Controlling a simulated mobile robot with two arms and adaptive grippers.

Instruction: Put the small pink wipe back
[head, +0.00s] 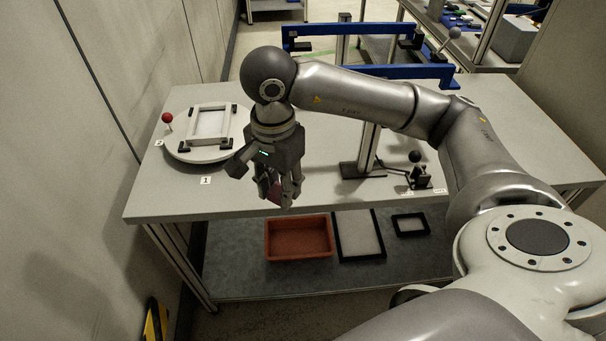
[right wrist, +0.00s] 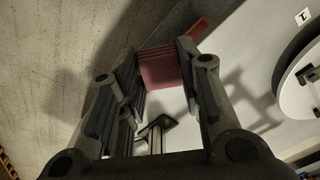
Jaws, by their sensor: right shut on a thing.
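The small pink wipe (head: 274,193) is between the fingers of my right gripper (head: 279,196), which is shut on it. In the head view the fingers hide most of the wipe. In the right wrist view the wipe (right wrist: 161,70) shows as a pink block pinched between the two fingertips of the right gripper (right wrist: 163,60). The gripper points down near the front edge of the table (head: 330,200), above and behind the red-orange tray (head: 300,257). My left gripper is not in view.
On the lower shelf, the tray stands beside two black-framed grey pads (head: 360,235) (head: 410,224). On the tabletop, a round white turntable (head: 178,152) holds a square frame. A black-knobbed lever (head: 415,172) and a post stand at right.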

